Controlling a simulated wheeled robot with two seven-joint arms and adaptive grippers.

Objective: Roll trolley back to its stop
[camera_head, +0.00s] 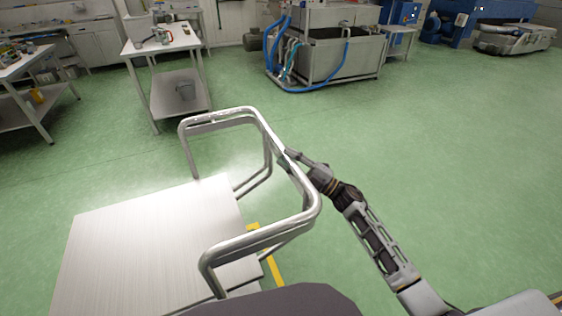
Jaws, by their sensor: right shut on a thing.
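The trolley is a steel cart with a flat, bare brushed-metal top (150,250) at the lower left. Its tubular push handle (222,115) rises at its right end and bends around toward me. My right gripper (286,157) is shut on the far right part of the handle tube, with the arm reaching in from the lower right. A yellow floor marking (271,262) shows beside and partly behind the trolley's handle end; the rest of it is hidden. A separate stop is not clearly visible. My left gripper is not in view.
A steel table (163,47) with a lower shelf stands beyond the trolley. Another bench (22,68) is at the far left. A steel tank (335,62) with blue hoses stands at the back. The green floor (440,150) to the right is clear.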

